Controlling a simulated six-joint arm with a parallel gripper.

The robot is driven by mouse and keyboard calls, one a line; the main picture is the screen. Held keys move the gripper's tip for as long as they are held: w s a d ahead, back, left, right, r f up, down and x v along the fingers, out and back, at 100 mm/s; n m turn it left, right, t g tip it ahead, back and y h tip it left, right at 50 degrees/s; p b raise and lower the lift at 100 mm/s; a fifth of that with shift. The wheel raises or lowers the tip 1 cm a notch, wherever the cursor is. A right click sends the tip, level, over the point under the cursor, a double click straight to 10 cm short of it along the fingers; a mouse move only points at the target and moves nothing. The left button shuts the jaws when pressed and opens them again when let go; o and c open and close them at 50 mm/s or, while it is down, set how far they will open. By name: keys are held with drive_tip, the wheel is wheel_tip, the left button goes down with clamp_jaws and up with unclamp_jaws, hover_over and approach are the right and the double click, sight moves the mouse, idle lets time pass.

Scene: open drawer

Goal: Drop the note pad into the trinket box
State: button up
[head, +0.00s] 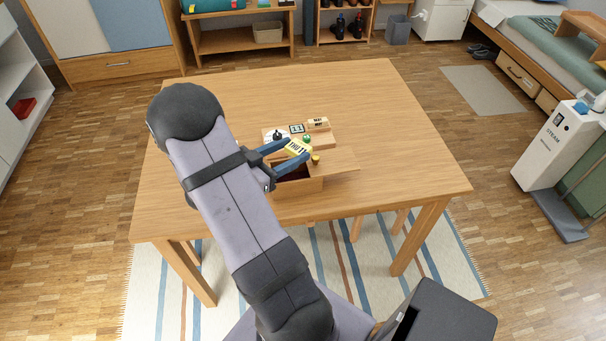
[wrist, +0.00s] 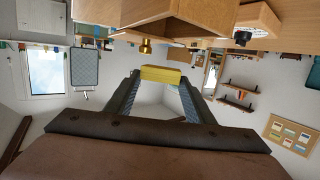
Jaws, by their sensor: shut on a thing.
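My gripper (head: 296,157) reaches in from the left over the table. Its blue-grey fingers are shut on a yellow block with dark lettering, which looks like the note pad (head: 298,147). In the wrist view the pad (wrist: 160,74) sits between the fingertips of my gripper (wrist: 160,82). A wooden box with a dark inside (head: 305,186), which looks like the trinket box, is on the table just below the pad in the picture. My arm and fingers hide part of it. The pad appears held above the wood, not resting in the box.
Small items lie just behind the box: a framed card (head: 297,129), a green object (head: 307,139), a wooden block with lettering (head: 318,123) and a dark object (head: 277,134). A brass piece (head: 316,160) stands by the box. The table's right side (head: 410,150) is clear.

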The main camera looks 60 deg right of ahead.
drive_tip(key=o, duration=1.1)
drive_tip(key=v, duration=0.7)
drive_tip(key=shift+a+b, duration=0.15)
drive_tip(key=shift+b, duration=0.3)
drive_tip(key=shift+r, duration=0.1)
